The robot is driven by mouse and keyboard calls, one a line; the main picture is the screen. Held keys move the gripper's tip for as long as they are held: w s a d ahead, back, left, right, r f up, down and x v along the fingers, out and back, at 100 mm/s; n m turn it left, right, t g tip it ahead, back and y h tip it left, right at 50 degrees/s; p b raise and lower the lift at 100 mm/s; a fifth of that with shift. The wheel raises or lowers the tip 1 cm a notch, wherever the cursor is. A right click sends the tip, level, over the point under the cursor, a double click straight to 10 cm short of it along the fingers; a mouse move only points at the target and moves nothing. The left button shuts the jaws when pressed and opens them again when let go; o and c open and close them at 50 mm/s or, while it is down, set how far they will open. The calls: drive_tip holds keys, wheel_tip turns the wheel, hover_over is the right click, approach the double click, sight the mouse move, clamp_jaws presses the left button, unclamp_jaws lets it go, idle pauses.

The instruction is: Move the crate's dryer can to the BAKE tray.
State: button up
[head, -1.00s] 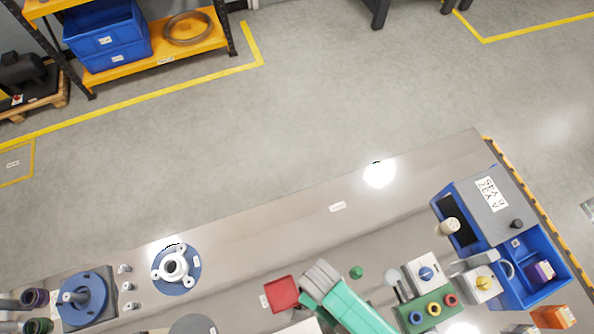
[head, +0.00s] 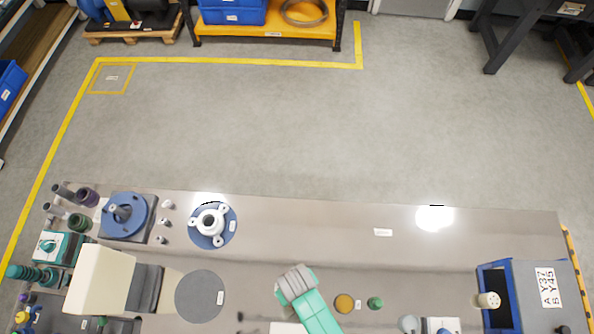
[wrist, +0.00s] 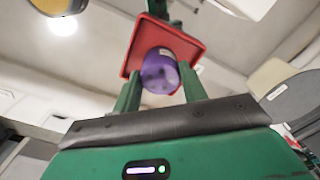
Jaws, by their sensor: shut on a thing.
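My gripper (wrist: 160,82) is shut on a purple can (wrist: 158,72), which sits between its two green fingers in the wrist view. A red square tray (wrist: 138,50) lies directly beyond the can. I cannot tell whether the can touches the tray or hangs just above it. No BAKE lettering is readable. In the head view my gripper (head: 295,285) is low over the front middle of the bench and hides the can and the red tray. The blue crate is mostly out of the head view.
An orange disc (head: 344,302) and a green knob (head: 375,303) are right of my gripper. A grey disc (head: 200,295) and a cream machine (head: 98,280) are to the left. A blue and grey box (head: 540,290) stands at the right end. The bench behind my gripper is mostly clear.

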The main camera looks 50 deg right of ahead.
drive_tip(key=shift+f, duration=0.1)
drive_tip(key=o, duration=1)
wheel_tip(320, 180, up, 12)
drive_tip(key=shift+r+p, duration=0.1)
drive_tip(key=shift+p, duration=1)
